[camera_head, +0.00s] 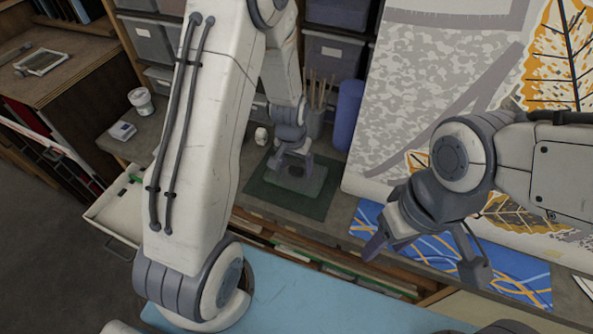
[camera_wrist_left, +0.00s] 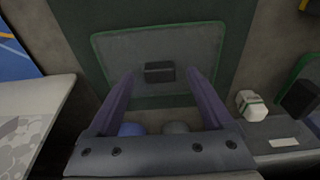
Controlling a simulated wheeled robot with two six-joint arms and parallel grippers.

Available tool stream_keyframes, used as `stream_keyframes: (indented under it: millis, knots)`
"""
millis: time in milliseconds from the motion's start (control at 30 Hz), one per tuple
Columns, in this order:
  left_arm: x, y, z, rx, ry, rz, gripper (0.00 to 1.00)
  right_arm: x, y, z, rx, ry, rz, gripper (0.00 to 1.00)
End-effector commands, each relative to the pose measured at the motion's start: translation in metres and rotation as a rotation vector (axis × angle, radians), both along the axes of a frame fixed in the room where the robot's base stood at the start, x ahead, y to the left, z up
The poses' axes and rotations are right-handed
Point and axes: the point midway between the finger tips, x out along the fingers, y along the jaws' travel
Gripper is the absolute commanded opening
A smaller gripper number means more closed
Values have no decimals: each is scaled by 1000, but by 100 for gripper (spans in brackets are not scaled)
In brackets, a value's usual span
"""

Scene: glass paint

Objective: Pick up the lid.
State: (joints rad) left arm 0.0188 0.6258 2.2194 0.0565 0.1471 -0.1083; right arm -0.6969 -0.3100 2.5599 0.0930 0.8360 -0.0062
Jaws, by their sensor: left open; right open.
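The lid (camera_head: 308,187) is a flat grey rectangular plate with a small dark block handle, lying on a dark green mat (camera_head: 259,192). In the left wrist view the lid (camera_wrist_left: 118,50) fills the upper middle, and its handle (camera_wrist_left: 159,72) shows between the fingertips. My left gripper (camera_head: 290,166) is open and empty above the lid, with one finger on each side of the handle. Whether the fingers touch the lid cannot be told. My right gripper (camera_head: 424,256) is open and empty, in front of the blue patterned panel, away from the lid.
A blue cylinder (camera_head: 348,112) and a pot of brushes (camera_head: 315,122) stand behind the lid. A small white container (camera_head: 261,136) is at its back left. A large patterned panel (camera_head: 420,80) stands to the right. An open drawer (camera_head: 112,213) juts out at left.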

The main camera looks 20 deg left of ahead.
Motion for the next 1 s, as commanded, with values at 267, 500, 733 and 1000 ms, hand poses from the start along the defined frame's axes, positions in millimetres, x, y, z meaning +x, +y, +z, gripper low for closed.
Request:
stream_keyframes:
  millis: [267,500,733,1000]
  knots:
    - [1,0,-10,0,-1,0,85,0,0,2,0,0,1,56]
    - [1,0,-10,0,-1,0,31,0,0,2,0,0,0,56]
    - [1,0,-9,0,-1,0,0,0,0,2,0,0,0,56]
    - [2,0,-4,0,-3,0,0,0,0,-1,0,0,0,56]
